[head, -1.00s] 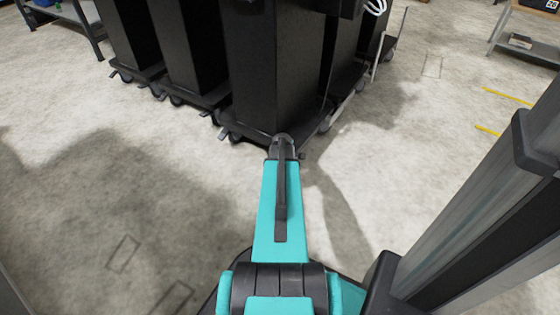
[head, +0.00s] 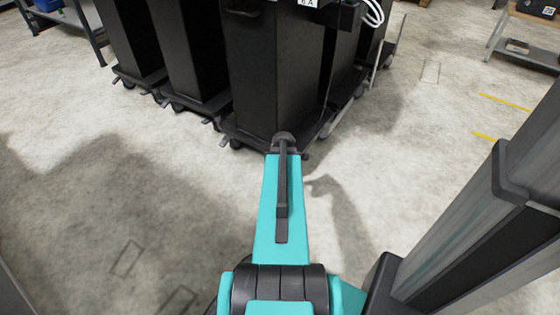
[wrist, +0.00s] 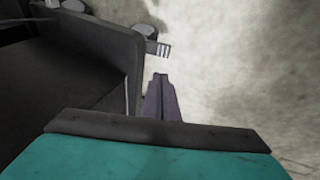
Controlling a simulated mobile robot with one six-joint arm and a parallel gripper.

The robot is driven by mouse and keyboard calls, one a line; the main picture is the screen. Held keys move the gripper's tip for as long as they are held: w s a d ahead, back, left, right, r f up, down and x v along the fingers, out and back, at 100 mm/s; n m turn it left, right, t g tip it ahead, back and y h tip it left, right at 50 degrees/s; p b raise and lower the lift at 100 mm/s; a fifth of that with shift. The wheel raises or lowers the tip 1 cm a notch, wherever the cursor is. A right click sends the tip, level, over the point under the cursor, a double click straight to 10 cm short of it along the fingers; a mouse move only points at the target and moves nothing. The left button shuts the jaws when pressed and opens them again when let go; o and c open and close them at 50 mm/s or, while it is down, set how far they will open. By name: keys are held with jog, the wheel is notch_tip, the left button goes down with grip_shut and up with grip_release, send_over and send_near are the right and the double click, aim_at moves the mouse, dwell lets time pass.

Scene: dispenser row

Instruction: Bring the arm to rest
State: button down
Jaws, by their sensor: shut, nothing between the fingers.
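My gripper (wrist: 160,80) shows in the wrist view as two narrow dark fingers held together, with nothing between them, over pale floor. It is just right of a dark cart-like base (wrist: 95,50). In the head view my teal arm reaches forward toward the nearest black dispenser stand (head: 265,75), and the gripper itself is hidden beyond the arm's far end. I cannot tell whether the arm touches the stand's base.
More black stands (head: 185,50) on castered bases line up at the back left. A shelf (head: 60,15) is at the top left and a cart (head: 525,50) at the top right. Yellow floor lines (head: 505,102) lie at right. Floor on both sides of the arm is clear.

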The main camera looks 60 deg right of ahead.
dwell(0.5)
jog(key=w+a+r+n+y+p, duration=0.2)
jog(key=w+a+r+n+p, duration=0.1)
jog(key=w+a+p, duration=0.8)
jog(key=w+a+r+n+y+p, duration=0.1)
jog(key=w+a+n+p, duration=0.15)
jog(key=a, duration=0.85)
jog(key=w+a+n+y+p, duration=0.1)
jog(key=w+a+p, duration=0.15)
jog(key=a, duration=0.85)
jog(key=s+a+r+g+p, duration=0.1)
jog(key=s+a+p, duration=0.15)
jog(key=a, duration=0.25)
jog(key=s+a+g+y+p, duration=0.1)
jog(key=s+a+p, duration=0.15)
jog(key=a, duration=0.35)
jog(key=s+a+r+g+p, duration=0.1)
jog(key=s+a+p, duration=0.1)
jog(key=a+p, duration=0.25)
jog(key=s+a+r+m+g+p, duration=0.1)
jog(key=s+a+m+g, duration=0.1)
jog(key=s, duration=0.5)
jog(key=s+a+r+m+g+p, duration=0.1)
jog(key=s+a+m+g+p, duration=0.1)
jog(key=s+a+m, duration=0.3)
jog(key=s+g, duration=0.1)
jog(key=s, duration=0.1)
jog(key=shift+s+r, duration=0.3)
jog(key=shift+s, duration=0.05)
